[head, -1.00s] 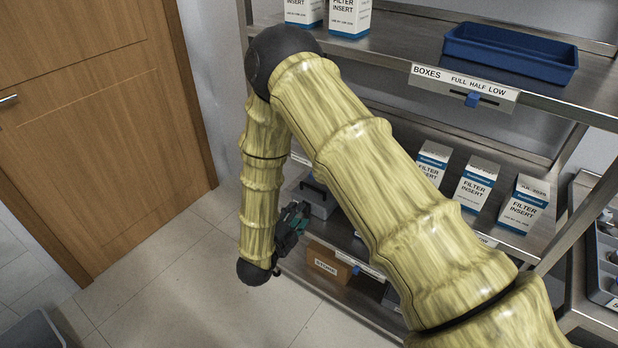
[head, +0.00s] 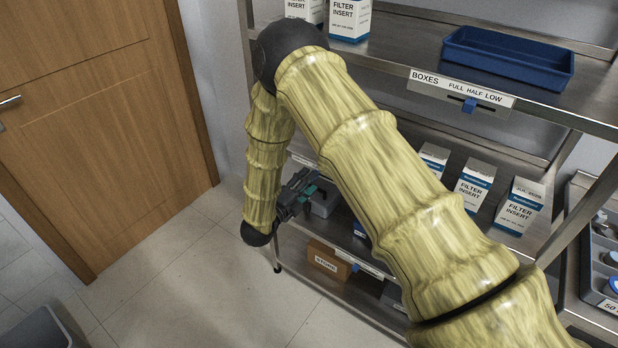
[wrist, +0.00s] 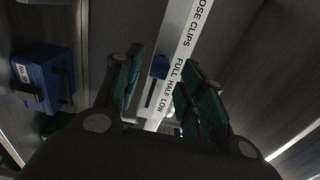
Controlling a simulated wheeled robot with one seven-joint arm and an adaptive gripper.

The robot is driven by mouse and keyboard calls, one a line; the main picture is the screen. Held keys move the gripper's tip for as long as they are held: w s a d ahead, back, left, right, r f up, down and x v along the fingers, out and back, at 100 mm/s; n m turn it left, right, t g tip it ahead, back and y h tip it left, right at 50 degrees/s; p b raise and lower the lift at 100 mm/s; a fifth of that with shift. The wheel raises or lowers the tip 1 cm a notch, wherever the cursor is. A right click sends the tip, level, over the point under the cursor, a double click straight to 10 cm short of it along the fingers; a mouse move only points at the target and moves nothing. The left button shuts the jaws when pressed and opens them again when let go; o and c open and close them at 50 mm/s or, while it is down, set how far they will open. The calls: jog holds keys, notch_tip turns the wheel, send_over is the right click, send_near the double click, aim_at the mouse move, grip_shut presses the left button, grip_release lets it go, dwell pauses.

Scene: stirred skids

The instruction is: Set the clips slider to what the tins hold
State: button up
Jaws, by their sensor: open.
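In the wrist view a white strip (wrist: 184,42) reads "…OSE CLIPS" with FULL, HALF and LOW beside a dark slot. Its blue slider knob (wrist: 160,67) sits at the FULL end. My gripper (wrist: 159,58) is open, its green-padded fingers on either side of the knob in the picture; I see no clear contact. In the head view my gripper (head: 301,192) is beside the shelf unit, below the middle shelf's left end. A blue container (wrist: 45,83) with a small white label stands left of the strip in the wrist view. Its contents cannot be made out.
The BOXES strip (head: 461,88) is on an upper shelf, under a blue tray (head: 508,66). Filter insert boxes (head: 474,186) stand on the shelf below. A brown carton (head: 326,260) is low down.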

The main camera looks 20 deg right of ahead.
jog(key=shift+x, duration=0.9)
grip_shut()
jog(key=shift+f, duration=0.1)
jog(key=s+d, duration=0.2)
jog(key=s, duration=0.1)
jog(key=shift+d+b, duration=0.2)
jog(key=shift+b, duration=0.1)
grip_release()
jog(key=shift+a, duration=0.15)
